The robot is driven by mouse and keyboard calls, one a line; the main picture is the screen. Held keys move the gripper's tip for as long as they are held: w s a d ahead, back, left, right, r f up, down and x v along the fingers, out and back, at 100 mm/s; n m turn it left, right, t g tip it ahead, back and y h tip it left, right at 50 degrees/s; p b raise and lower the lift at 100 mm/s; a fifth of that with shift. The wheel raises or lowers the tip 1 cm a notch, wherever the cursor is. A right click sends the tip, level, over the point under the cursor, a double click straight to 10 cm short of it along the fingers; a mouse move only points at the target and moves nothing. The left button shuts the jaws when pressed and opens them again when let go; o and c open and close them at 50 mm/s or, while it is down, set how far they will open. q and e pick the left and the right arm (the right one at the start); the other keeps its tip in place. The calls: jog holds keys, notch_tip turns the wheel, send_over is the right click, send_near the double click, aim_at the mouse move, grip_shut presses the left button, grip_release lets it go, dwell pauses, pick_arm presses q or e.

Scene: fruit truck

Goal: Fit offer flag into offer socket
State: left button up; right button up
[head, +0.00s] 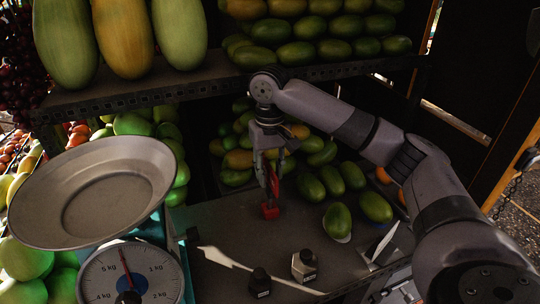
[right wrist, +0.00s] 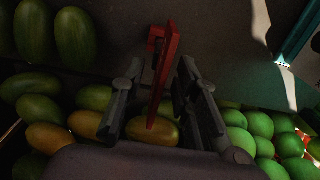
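A red flag-like piece (head: 274,185) stands between the fingers of my right gripper (head: 269,188), with a small red block (head: 270,211) at its lower end, low over or on the grey counter. In the right wrist view the red piece (right wrist: 161,80) runs lengthwise between the two fingers of my right gripper (right wrist: 160,75), which stand apart. A gap shows between the left finger and the red piece; contact on the right side is unclear. I cannot pick out the offer socket for certain. My left gripper is not in view.
Two small dark weight-like blocks (head: 305,265) (head: 260,283) stand on the counter (head: 225,225) in front. A scale with a metal pan (head: 95,190) is at left. Green fruit (head: 337,221) lies right of the gripper. A shelf (head: 200,85) with fruit crosses above, close to my arm.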

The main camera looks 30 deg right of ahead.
notch_tip(320, 180, up, 11)
jog(key=shift+r, duration=0.15)
dwell(0.9)
